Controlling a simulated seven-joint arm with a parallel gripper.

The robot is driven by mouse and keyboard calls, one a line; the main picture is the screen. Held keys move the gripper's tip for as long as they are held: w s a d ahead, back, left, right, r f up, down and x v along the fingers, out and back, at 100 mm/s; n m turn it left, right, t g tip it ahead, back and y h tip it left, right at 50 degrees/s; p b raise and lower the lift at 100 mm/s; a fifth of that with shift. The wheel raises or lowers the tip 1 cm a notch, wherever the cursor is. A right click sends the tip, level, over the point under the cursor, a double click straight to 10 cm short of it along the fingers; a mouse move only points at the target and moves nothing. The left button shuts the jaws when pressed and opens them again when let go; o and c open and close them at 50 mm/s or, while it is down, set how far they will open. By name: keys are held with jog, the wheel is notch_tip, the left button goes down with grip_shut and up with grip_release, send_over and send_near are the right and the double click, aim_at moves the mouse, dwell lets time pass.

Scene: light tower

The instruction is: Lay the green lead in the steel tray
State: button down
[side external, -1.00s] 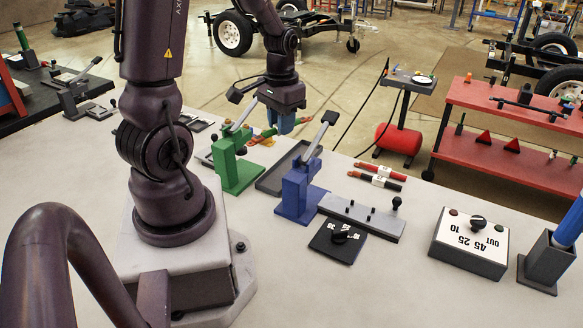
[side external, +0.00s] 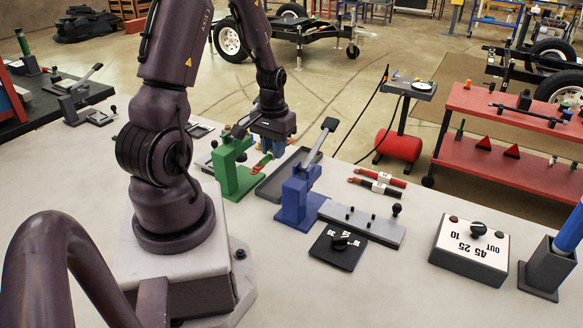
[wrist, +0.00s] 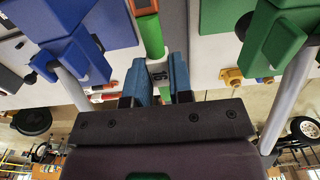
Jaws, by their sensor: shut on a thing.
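The green lead (side external: 265,160) has an orange end and is held in my gripper (side external: 271,147), beside the green lever clamp (side external: 228,170). In the wrist view the green lead (wrist: 153,38) runs up from between the blue fingers (wrist: 160,82), its orange end at the top. The fingers are shut on it. The steel tray, a long dark grey tray (side external: 284,178), lies between the green clamp and the blue lever clamp (side external: 297,195). The lead shows near the tray's far left side; I cannot tell whether it touches it. My gripper hides part of the lead.
The raised levers of the green and blue clamps stand close to the tray. Red and black leads (side external: 377,183) lie right of the blue clamp.

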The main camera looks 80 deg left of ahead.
jog(key=w+a+f, duration=0.2)
jog(key=w+a, duration=0.1)
jog(key=shift+a+f, duration=0.1)
jog(key=shift+a, duration=0.15)
jog(key=w+a+f, duration=0.2)
jog(key=f, duration=0.1)
jog(key=a+f, duration=0.1)
jog(key=f, duration=0.1)
jog(key=shift+w+a+f, duration=0.1)
jog(key=shift+w, duration=0.3)
jog(key=shift+w+a+f, duration=0.15)
jog(key=shift+f, duration=1.6)
jog(key=shift+f, duration=0.15)
jog(key=c, duration=1)
grip_release()
